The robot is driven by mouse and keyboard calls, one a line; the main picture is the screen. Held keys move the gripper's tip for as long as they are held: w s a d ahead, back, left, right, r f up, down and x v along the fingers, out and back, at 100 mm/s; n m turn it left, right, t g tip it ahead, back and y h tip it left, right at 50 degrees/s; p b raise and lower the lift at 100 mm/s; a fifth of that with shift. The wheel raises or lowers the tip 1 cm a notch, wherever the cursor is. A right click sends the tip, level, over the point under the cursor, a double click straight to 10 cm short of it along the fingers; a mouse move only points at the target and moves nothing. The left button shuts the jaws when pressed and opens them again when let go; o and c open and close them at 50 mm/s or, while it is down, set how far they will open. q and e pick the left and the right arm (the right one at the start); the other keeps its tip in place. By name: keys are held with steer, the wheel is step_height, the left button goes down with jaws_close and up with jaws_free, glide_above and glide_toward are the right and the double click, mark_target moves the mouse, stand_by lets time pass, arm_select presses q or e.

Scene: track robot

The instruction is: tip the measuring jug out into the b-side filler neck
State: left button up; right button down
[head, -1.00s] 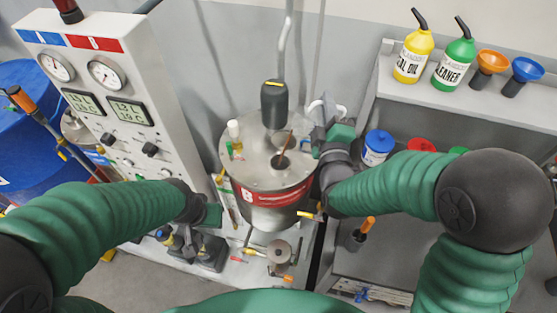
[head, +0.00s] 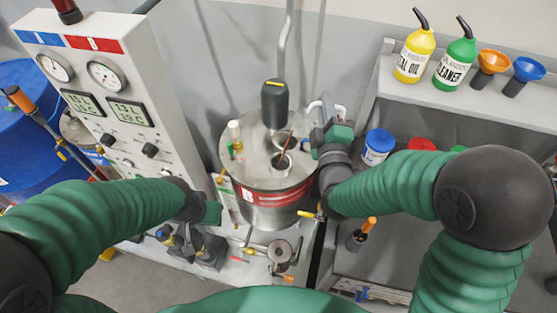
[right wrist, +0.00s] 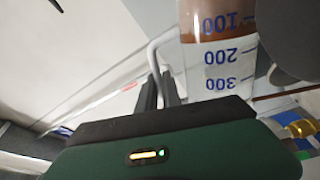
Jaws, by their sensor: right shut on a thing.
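The measuring jug (right wrist: 222,55) is clear with blue marks and brown liquid at its 100 end; it fills the top of the right wrist view, partly cut off. My right gripper (right wrist: 160,90) is shut on its handle. In the head view my right gripper (head: 338,132) is at the right side of the B-side tank, which has a red band (head: 265,194). The filler neck (head: 283,163) opens in the tank's lid, left of that gripper. A thin brown line stands over the neck; I cannot tell what it is. My left gripper (head: 211,213) is left of the tank, its jaws unclear.
A gauge panel (head: 105,105) and blue drum (head: 25,120) stand at left. A black-capped fitting (head: 274,97) rises behind the lid. A shelf at right holds a yellow bottle (head: 413,56), a green bottle (head: 454,64) and two funnels. A blue-lidded tub (head: 378,147) stands behind my right arm.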

arm_select(q)
steer(key=shift+f, duration=0.15)
arm_select(e)
steer(key=shift+f, duration=0.1)
arm_select(q)
steer(key=shift+s+a+f+b, duration=0.15)
steer(key=shift+s+a+b, duration=0.05)
steer(key=shift+a+b, duration=0.1)
arm_select(e)
steer(key=shift+a+f, duration=0.15)
arm_select(q)
steer(key=shift+s+a+f, duration=0.1)
steer(key=shift+s+f, duration=0.05)
steer(key=shift+f, duration=0.05)
arm_select(e)
steer(key=shift+a+f, duration=0.1)
steer(key=shift+f, duration=0.1)
arm_select(q)
steer(key=shift+a, duration=0.25)
arm_select(e)
steer(key=shift+s+a+n, duration=0.1)
steer(key=shift+a+n, duration=0.1)
steer(key=shift+n, duration=0.1)
arm_select(q)
steer(key=shift+f+b, duration=0.1)
steer(key=shift+b, duration=0.2)
